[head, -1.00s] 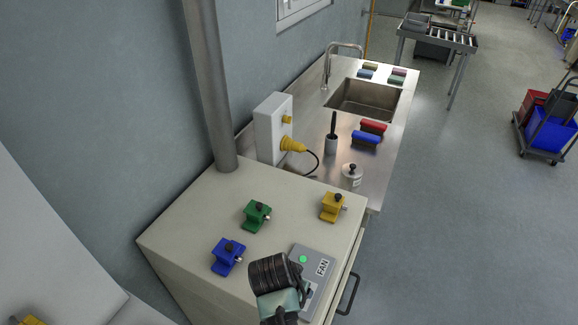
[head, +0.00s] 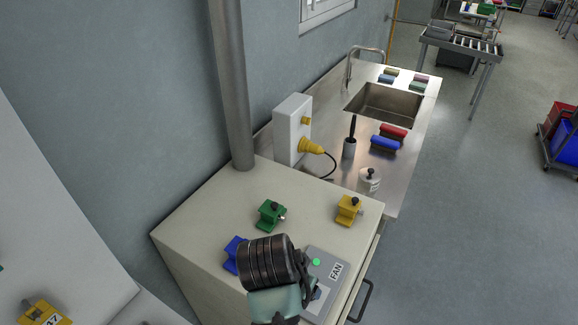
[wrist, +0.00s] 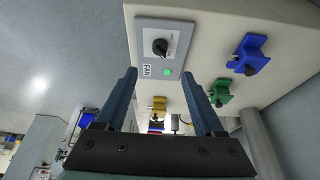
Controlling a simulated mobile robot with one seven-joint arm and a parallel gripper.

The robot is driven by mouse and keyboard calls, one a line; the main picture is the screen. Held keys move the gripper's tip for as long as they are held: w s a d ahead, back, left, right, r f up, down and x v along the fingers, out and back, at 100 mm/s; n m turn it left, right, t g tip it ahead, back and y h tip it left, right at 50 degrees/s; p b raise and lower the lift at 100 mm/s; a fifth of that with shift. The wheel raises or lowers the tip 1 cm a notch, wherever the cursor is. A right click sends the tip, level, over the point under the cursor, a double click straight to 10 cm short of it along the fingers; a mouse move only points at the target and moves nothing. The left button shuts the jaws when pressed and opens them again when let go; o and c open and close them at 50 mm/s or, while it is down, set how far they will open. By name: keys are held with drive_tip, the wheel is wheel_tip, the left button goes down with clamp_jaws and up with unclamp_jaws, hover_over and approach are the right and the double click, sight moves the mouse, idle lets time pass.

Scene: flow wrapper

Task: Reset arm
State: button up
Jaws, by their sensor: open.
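My gripper shows in the wrist view (wrist: 158,100) with its two fingers apart and nothing between them. A blue block (head: 231,252) is partly hidden behind my wrist. A green block (head: 270,214) and a yellow block (head: 348,210) stand on the cabinet top.
A grey post (head: 232,90) rises from the cabinet's back. The floor at right is clear near the cabinet.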

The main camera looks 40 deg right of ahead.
drive_tip(key=w+a+r+n+t+b, duration=0.1)
drive_tip(key=w+a+r+n+t, duration=0.15)
drive_tip(key=w+r+t, duration=0.4)
drive_tip(key=w+a+r+n+t+h+b, duration=0.1)
drive_tip(key=w+a+r+n+t, duration=0.15)
drive_tip(key=r, duration=0.65)
drive_tip(key=w+a+r+n+t, duration=0.1)
drive_tip(key=w+a+r+t, duration=0.2)
drive_tip(key=w+r, duration=0.4)
drive_tip(key=s+a+r+n+t+y+b, duration=0.15)
drive_tip(key=a+r+t, duration=0.25)
drive_tip(key=r, duration=0.5)
drive_tip(key=s+a+r+n+t, duration=0.3)
drive_tip(key=a+r+t, duration=0.1)
drive_tip(key=r, duration=0.5)
drive_tip(key=s+a+r+n+t+y, duration=0.3)
drive_tip(key=s+a+r+t, duration=0.2)
drive_tip(key=s+r, duration=0.4)
wheel_tip(320, 180, up, 3)
drive_tip(key=shift+s+a+f+y+b, duration=0.15)
drive_tip(key=shift+s+a+y+b, duration=0.15)
drive_tip(key=shift+a+y+b, duration=0.05)
